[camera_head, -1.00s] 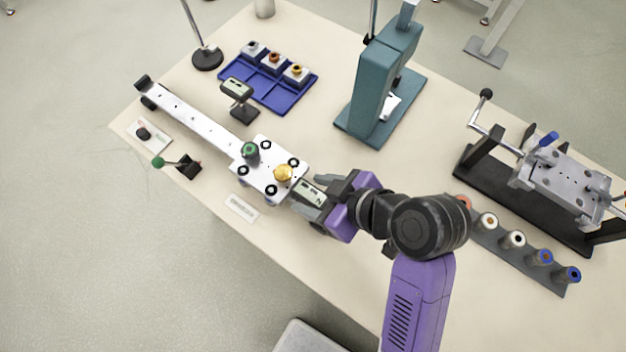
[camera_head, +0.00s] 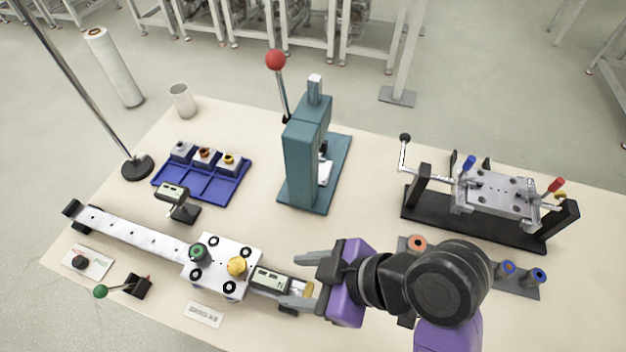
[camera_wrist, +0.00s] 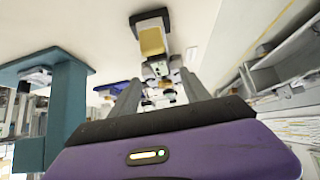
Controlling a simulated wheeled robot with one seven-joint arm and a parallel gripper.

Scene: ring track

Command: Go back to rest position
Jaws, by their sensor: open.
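My gripper (camera_head: 306,279) is purple with grey fingers. It is open at the right end of the white track (camera_head: 135,238). The fingers lie on either side of the track end, near a small digital display (camera_head: 270,280) and a yellow block (camera_head: 306,289). I cannot tell whether they touch anything. A white carriage plate (camera_head: 222,268) with a green knob (camera_head: 198,252) and a brass knob (camera_head: 237,266) sits left of the display. In the wrist view my gripper (camera_wrist: 160,82) has its fingers apart, with the yellow block (camera_wrist: 152,42) beyond them.
A teal press (camera_head: 305,160) with a red-ball lever stands behind my gripper. A blue tray (camera_head: 200,184) with several small blocks lies at the back left. A clamp fixture (camera_head: 490,200) stands at the right. A grey rack (camera_head: 528,291) of rollers lies partly behind my arm.

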